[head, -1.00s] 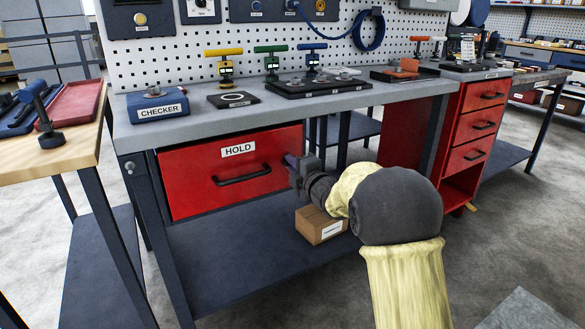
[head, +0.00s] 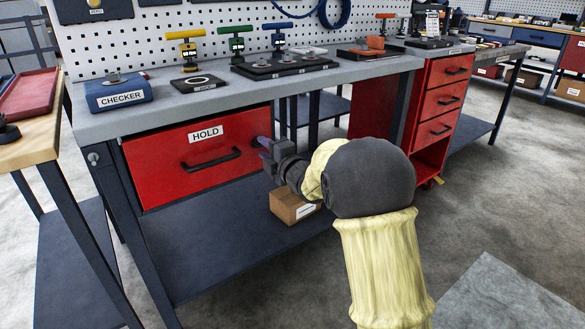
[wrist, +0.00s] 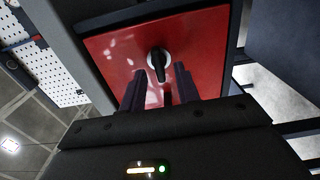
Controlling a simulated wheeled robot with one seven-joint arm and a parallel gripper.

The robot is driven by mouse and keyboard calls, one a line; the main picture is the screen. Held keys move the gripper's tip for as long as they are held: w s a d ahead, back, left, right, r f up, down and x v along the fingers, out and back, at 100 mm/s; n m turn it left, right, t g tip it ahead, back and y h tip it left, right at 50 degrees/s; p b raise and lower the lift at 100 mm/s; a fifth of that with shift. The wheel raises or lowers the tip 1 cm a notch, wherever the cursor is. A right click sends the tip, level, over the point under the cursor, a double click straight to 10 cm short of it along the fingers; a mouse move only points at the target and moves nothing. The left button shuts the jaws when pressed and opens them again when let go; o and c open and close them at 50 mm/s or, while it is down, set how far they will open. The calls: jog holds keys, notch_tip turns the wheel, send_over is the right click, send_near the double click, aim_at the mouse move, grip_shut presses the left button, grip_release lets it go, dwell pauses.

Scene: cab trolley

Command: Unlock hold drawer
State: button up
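The red HOLD drawer (head: 165,172) is shut under the left part of the bench. It has a white HOLD label and a black bar handle (head: 211,163). A small round silver fitting, apparently a lock (head: 93,158), sits on the bench frame left of the drawer. My gripper (head: 263,148) is just right of the handle, in front of the drawer's right edge.
The bench top (head: 150,118) carries a blue CHECKER box (head: 118,93) and several T-handled tools. A cardboard box (head: 292,207) sits on the lower shelf below my gripper. A wooden table (head: 40,140) stands close at left. The floor at right is open.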

jog(key=p+v, duration=0.3)
jog(key=v, duration=1.2)
jog(key=shift+s+d, duration=0.15)
jog(key=shift+d, duration=0.05)
